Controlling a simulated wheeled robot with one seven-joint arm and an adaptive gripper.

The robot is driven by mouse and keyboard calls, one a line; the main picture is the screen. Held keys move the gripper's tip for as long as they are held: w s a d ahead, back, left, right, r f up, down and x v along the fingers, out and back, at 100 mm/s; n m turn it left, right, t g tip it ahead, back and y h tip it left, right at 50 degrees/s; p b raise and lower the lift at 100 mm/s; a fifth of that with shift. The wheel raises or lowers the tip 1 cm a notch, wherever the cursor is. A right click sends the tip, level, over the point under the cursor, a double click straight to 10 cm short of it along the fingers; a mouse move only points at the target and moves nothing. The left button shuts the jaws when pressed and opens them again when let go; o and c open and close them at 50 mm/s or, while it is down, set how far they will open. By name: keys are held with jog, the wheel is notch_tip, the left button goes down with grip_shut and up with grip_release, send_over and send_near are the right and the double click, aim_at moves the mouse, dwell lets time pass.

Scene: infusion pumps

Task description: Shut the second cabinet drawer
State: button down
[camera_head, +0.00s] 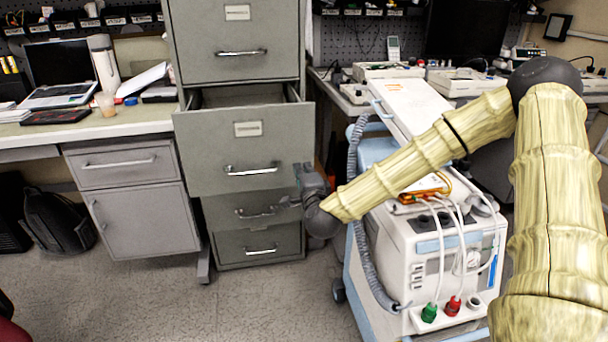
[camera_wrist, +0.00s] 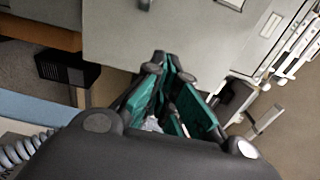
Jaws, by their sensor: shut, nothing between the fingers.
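The grey cabinet's second drawer (camera_head: 235,150) from the top is pulled out, with a gap behind its front panel. Its label holder and bar handle (camera_head: 252,170) face me. My gripper (camera_head: 286,201) is at the lower right of this drawer front, mostly seen from behind and partly blending with the cabinet. In the wrist view, the dark fingers with green inner pads (camera_wrist: 168,64) come together at the tips, empty. They point at a large grey panel (camera_wrist: 205,35), which looks like the drawer front. I cannot tell whether they touch it.
The top drawer (camera_head: 235,50) and the lower drawers (camera_head: 262,246) look closed. A white medical cart (camera_head: 450,260) with hoses stands close on the right, under my arm. A desk (camera_head: 120,125) with a laptop is on the left. Floor (camera_head: 270,300) in front is clear.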

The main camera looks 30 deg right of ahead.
aim_at(296, 149)
jog(key=x, duration=1)
jog(key=shift+f+b, duration=0.1)
jog(key=shift+b, duration=0.2)
